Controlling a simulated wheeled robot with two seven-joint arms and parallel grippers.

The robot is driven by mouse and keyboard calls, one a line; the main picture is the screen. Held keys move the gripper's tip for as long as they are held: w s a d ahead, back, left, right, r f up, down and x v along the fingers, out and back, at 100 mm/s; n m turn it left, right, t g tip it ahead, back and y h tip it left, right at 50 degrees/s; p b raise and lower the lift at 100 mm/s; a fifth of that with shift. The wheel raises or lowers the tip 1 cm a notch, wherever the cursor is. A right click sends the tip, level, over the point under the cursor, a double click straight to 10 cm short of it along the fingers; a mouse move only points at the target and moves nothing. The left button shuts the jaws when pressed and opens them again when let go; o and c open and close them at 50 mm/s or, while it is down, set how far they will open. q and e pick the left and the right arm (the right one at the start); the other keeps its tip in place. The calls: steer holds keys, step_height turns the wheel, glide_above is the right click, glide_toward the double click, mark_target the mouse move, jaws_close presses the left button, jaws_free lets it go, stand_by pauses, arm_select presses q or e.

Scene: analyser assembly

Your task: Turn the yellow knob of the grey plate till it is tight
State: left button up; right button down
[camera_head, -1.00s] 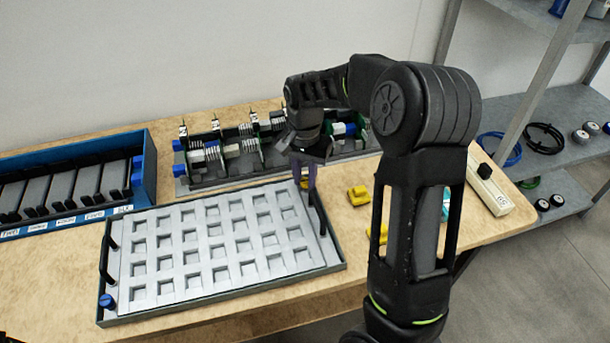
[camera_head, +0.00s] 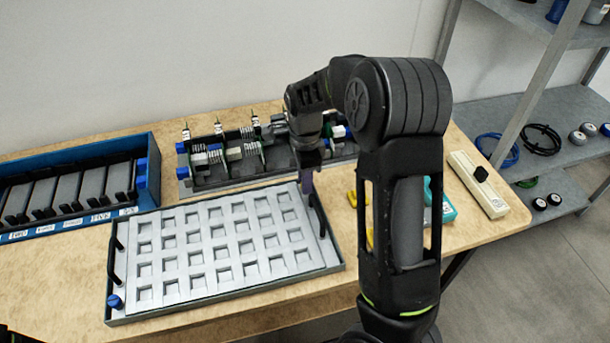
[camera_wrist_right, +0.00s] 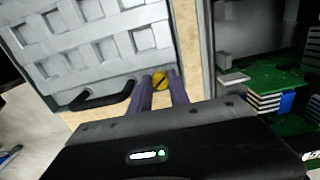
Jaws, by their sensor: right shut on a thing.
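The grey plate (camera_head: 190,290) with rows of square recesses lies on the table, with black handles at its left and right ends. A corner of the plate (camera_wrist_right: 95,62) also shows in the wrist view. The yellow knob (camera_wrist_right: 160,81) is at its edge, near the black handle, with a dark slot across its top. My right gripper (camera_head: 307,186) points down at the plate's far right corner. In the wrist view its purple fingers (camera_wrist_right: 161,88) are shut on the knob, one on each side. The knob is hidden in the head view.
A blue knob (camera_head: 115,302) stands at the plate's near left corner. A rack with green boards (camera_head: 240,155) is close behind the plate. A blue bin (camera_head: 150,165) is at the left. Yellow pieces (camera_head: 352,198) and a white box (camera_head: 480,185) lie to the right.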

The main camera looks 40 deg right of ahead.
steer(key=m+p, duration=0.1)
steer(key=m, duration=0.1)
steer(key=m+p, duration=0.1)
steer(key=shift+w+d+r+m, duration=0.1)
steer(key=shift+w+r+m, duration=0.1)
steer(key=shift+r+m, duration=0.2)
steer(key=m+p, duration=0.3)
steer(key=shift+m, duration=0.3)
steer(key=m+p, duration=0.4)
steer(key=m, duration=0.1)
steer(key=shift+d, duration=0.1)
steer(key=m+p, duration=0.2)
steer(key=m, duration=0.1)
steer(key=shift+w, duration=0.1)
steer(key=shift+f+m+p, duration=0.1)
steer(key=shift+m+p, duration=0.3)
steer(key=shift+m, duration=1.5)
arm_select(q)
step_height(320, 180, up, 12)
steer(key=s, duration=0.1)
steer(key=shift+a+f, duration=0.25)
steer(key=shift+a, duration=0.15)
arm_select(e)
steer(key=m, duration=0.6)
steer(key=shift+f, duration=0.1)
steer(key=shift+m, duration=0.3)
steer(key=c, duration=1.2)
jaws_free()
steer(key=shift+s+f, duration=0.1)
steer(key=shift+s, duration=0.1)
